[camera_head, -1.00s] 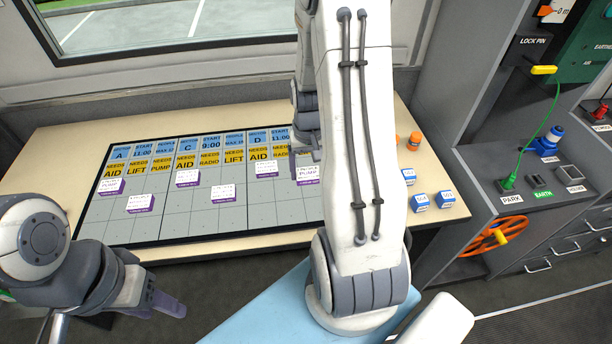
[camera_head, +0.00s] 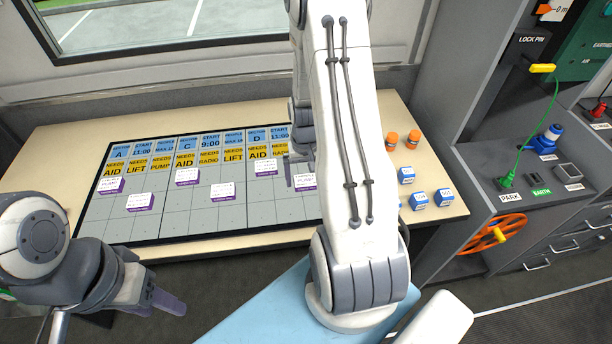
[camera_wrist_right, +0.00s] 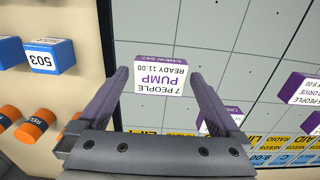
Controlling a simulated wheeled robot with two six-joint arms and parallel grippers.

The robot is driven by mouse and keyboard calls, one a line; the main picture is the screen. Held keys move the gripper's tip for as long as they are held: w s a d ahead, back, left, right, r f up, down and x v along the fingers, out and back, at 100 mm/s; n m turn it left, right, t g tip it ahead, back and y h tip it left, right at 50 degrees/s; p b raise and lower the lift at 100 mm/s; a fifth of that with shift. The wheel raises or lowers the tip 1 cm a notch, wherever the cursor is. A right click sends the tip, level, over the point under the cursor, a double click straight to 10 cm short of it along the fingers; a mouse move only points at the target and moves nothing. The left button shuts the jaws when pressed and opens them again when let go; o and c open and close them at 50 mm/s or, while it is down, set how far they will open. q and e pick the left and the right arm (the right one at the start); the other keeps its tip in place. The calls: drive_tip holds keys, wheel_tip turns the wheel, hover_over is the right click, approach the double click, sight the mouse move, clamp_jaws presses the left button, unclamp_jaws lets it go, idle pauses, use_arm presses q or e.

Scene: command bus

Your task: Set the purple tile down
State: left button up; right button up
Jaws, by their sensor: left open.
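The purple tile (camera_head: 304,181) has a white face reading PUMP, and it also shows in the right wrist view (camera_wrist_right: 160,75). My right gripper (camera_head: 301,172) is at the right part of the grey board (camera_head: 180,222). My left gripper (camera_head: 165,303) is open and empty, in front of the table at the lower left.
Several other purple-edged tiles, such as one near the middle (camera_head: 221,192), lie on the board. Blue blocks (camera_head: 418,200) and orange cylinders (camera_head: 413,138) stand on the table (camera_head: 60,150) right of the board. My right arm hides part of the board. The board's lower rows are mostly clear.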

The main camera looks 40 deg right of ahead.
sight(306, 180)
wheel_tip(306, 180, up, 12)
drive_tip(key=shift+r, duration=0.2)
idle(0.4)
drive_tip(key=s+a+r+n, duration=0.1)
drive_tip(key=a+r+n, duration=0.15)
drive_tip(key=a, duration=0.65)
drive_tip(key=s+a+r+n, duration=0.1)
drive_tip(key=a+r+n, duration=0.15)
drive_tip(key=a, duration=0.65)
drive_tip(key=s+a+r+n+y, duration=0.1)
drive_tip(key=s+a+r+n, duration=0.1)
drive_tip(key=s+a+n, duration=0.6)
drive_tip(key=s+a, duration=0.4)
drive_tip(key=s, duration=0.2)
drive_tip(key=shift+s+a+n, duration=0.2)
drive_tip(key=shift+a+n, duration=0.2)
